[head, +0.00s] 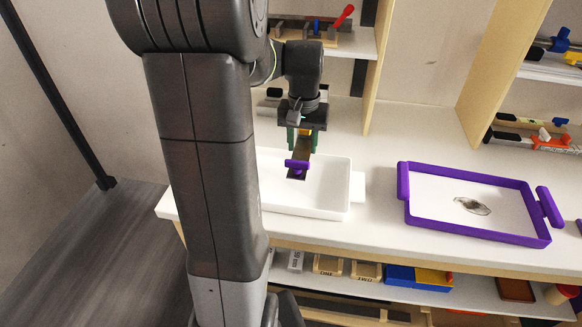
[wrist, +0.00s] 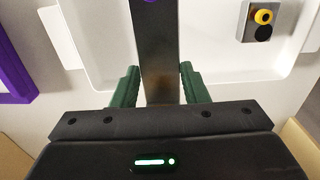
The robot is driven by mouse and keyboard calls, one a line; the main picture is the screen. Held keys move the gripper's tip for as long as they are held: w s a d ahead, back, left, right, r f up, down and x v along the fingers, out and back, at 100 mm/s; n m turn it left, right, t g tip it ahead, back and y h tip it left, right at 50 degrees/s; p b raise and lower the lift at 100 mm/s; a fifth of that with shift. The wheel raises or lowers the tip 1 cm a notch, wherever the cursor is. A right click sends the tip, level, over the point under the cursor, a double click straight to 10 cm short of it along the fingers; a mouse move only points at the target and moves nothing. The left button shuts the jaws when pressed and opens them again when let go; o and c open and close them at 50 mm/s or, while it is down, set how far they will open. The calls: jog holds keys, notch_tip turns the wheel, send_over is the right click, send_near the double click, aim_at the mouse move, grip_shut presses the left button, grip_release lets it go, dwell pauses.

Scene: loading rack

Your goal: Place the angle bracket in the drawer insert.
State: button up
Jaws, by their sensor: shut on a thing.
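My gripper (head: 302,139), with green fingers, points down over a white tray (head: 350,205). It is shut on a long flat dark metal strip (head: 301,153), which shows between the fingers in the wrist view (wrist: 157,60). A purple crosspiece (head: 297,166) sits near the strip's far end; only a bit of purple shows at the top edge of the wrist view. I cannot tell from its shape whether the strip is the angle bracket. The strip hangs above or in the tray; contact is unclear. No other thing is plainly the drawer insert.
A grey plate with yellow and black round parts (wrist: 262,17) is in the tray. Right of it lies a purple-rimmed tray (head: 470,230) holding a small clear-and-dark item (head: 472,206). Bench top between them is clear. Upright wooden panels (head: 490,75) and shelves stand behind; bins (head: 415,276) sit below.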

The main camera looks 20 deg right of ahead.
aim_at(302, 151)
notch_tip(302, 151, down, 9)
jog(key=shift+s+r, duration=0.1)
dwell(0.3)
jog(key=shift+f, duration=0.25)
jog(key=o, duration=1.1)
jog(key=shift+r, duration=0.1)
notch_tip(302, 151, up, 12)
jog(key=shift+r, duration=0.15)
